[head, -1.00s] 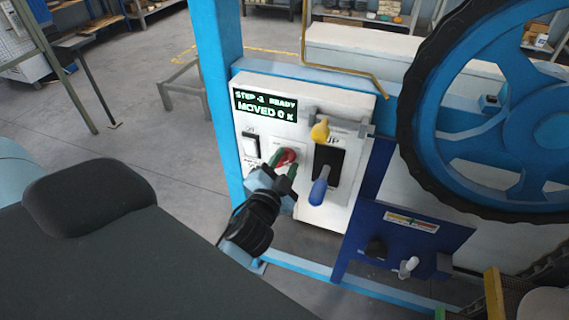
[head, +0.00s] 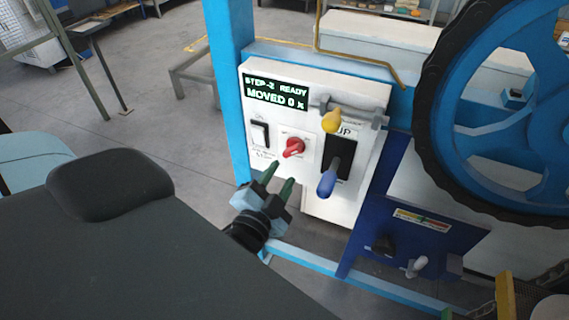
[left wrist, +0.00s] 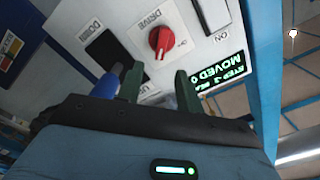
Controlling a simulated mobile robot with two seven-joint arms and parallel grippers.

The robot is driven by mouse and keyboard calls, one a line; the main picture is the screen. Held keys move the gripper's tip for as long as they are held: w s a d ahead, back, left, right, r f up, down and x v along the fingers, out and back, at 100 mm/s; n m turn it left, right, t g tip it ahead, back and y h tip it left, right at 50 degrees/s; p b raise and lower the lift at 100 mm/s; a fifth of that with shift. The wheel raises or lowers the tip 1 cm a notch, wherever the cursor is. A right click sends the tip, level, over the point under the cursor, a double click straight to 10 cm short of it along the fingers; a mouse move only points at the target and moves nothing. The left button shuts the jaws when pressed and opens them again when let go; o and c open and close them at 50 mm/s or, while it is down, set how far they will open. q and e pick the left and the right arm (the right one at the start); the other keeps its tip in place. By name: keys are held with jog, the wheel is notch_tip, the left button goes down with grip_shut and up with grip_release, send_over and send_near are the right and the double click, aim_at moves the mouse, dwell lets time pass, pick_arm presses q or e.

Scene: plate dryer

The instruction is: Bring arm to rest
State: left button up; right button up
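My left gripper (head: 279,181) is open and empty in front of the white control panel (head: 270,166), below and apart from the red knob (head: 294,147). In the left wrist view its two green fingers (left wrist: 157,84) stand apart, with the red knob (left wrist: 161,43), marked DRIVE, beyond them. The panel display (head: 275,92) reads "STEP-2 READY, MOVED 0". My right gripper is not visible.
A blue post (head: 230,90) stands left of the panel, and a large blue wheel with a black rim (head: 437,110) is at the right. A dark blue box (head: 400,225) with small levers sits lower right. Open floor (head: 150,115) lies to the left.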

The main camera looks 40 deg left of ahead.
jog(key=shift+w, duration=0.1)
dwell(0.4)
pick_arm(q)
jog(key=s+d+f+n+g+h+p, duration=0.1)
jog(key=s+d+f+n+g+h, duration=0.1)
jog(key=s+f, duration=0.9)
jog(key=s+d+f+n+g+h+p, duration=0.2)
jog(key=s+d+f+g+h, duration=0.2)
jog(key=s+f, duration=0.7)
notch_tip(320, 180, down, 3)
jog(key=g, duration=0.2)
jog(key=shift+s+d+n+g, duration=0.25)
jog(key=shift+s+n+g, duration=0.05)
jog(key=shift+s+g, duration=0.1)
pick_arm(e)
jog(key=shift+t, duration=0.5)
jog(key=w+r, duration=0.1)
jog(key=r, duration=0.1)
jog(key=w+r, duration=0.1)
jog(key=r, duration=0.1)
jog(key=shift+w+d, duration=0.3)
pick_arm(q)
jog(key=shift+w, duration=0.1)
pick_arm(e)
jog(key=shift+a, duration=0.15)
pick_arm(q)
jog(key=shift+o, duration=0.3)
